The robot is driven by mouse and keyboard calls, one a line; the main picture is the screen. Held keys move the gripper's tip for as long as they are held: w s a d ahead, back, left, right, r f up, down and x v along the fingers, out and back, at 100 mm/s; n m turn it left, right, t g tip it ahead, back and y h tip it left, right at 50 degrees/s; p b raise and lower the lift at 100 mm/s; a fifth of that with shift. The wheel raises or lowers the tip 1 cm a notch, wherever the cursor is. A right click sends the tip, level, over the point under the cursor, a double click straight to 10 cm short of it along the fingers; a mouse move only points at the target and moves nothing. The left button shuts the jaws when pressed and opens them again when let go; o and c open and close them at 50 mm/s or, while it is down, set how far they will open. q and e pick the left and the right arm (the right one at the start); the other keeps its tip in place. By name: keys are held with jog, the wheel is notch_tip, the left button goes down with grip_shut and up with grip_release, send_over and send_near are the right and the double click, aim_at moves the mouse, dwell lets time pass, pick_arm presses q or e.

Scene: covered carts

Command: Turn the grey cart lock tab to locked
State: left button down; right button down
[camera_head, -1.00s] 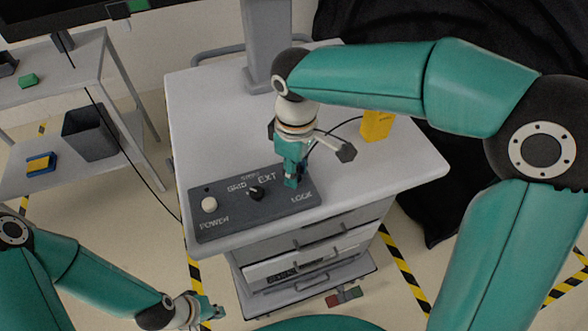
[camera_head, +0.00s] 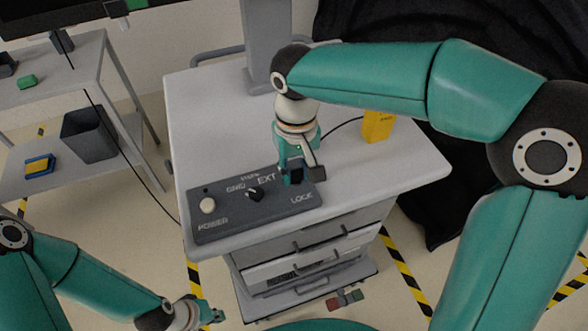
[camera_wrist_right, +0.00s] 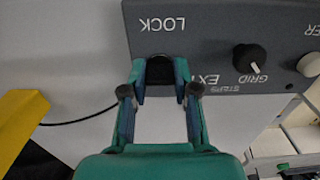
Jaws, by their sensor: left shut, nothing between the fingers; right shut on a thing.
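The dark control panel (camera_head: 225,215) lies on the cart top (camera_head: 360,178), with the word LOCK at its right end. In the right wrist view the LOCK label (camera_wrist_right: 162,24) sits just beyond the fingertips. My right gripper (camera_head: 292,182) points down at that end. It also shows in the right wrist view (camera_wrist_right: 160,85), shut on the dark lock tab (camera_wrist_right: 159,69). The fingers cover the tab's sides, so I cannot tell its exact angle. My left gripper (camera_head: 212,316) is shut and empty, low at the left, away from the cart.
The panel also has a white POWER button (camera_head: 208,205) and a black knob (camera_head: 255,193). A yellow block (camera_head: 378,126) stands at the back right of the cart top. A grey post (camera_head: 268,45) rises at the back. A shelf with a dark bin (camera_head: 90,135) stands at left.

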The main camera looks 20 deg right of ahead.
aim_at(296, 170)
jog(key=shift+w, duration=0.1)
dwell(0.4)
jog(key=c, duration=0.9)
grip_release()
notch_tip(296, 170, up, 12)
jog(key=shift+r, duration=0.1)
